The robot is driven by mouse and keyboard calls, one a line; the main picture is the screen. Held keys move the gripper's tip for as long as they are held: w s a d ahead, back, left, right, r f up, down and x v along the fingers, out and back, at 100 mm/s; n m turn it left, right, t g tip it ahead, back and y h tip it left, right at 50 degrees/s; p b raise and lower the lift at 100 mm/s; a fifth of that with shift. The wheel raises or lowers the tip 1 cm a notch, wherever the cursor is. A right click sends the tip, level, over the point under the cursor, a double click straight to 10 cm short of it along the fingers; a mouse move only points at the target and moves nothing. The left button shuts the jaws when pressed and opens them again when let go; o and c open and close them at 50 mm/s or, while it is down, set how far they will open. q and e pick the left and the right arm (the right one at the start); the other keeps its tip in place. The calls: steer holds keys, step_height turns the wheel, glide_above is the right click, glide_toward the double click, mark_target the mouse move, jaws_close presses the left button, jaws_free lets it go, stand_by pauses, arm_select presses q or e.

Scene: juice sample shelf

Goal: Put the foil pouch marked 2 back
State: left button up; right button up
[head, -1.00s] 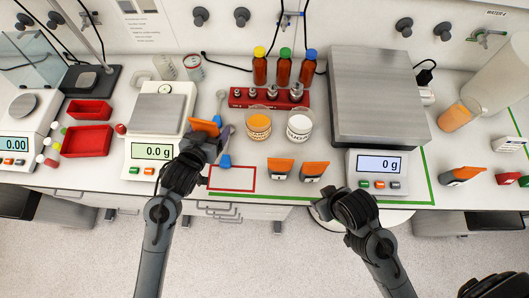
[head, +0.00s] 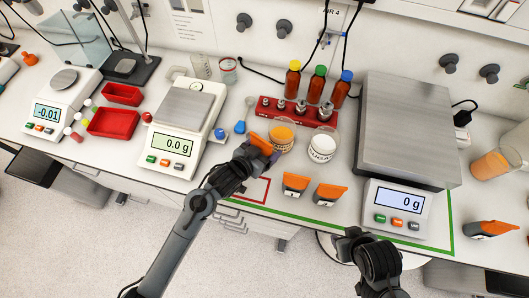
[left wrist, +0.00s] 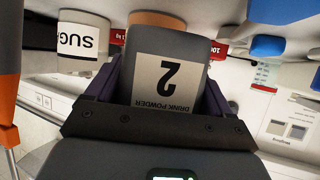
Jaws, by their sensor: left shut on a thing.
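My left gripper (head: 264,152) is shut on the foil pouch marked 2 (left wrist: 168,72), just in front of the orange powder beaker. In the left wrist view its grey face and upside-down label, "2 DRINK POWDER", show between the fingers. In the head view only its orange end (head: 259,139) shows clearly. A red-outlined rectangle (head: 264,193) on the bench lies below the gripper, partly hidden by my arm. Two similar orange-and-grey pouches, a left one (head: 295,184) and a right one (head: 329,193), stand right of it. My right gripper (head: 350,240) is near the front edge; its jaws are unclear.
The orange powder beaker (head: 281,136) and sugar beaker (head: 322,146) stand close behind the held pouch. A red weight rack (head: 298,112) and capped bottles are behind them. Balances stand left (head: 172,140) and right (head: 397,200). Another pouch (head: 491,229) lies far right.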

mark_target(264, 153)
arm_select(q)
steer(key=shift+f, duration=1.5)
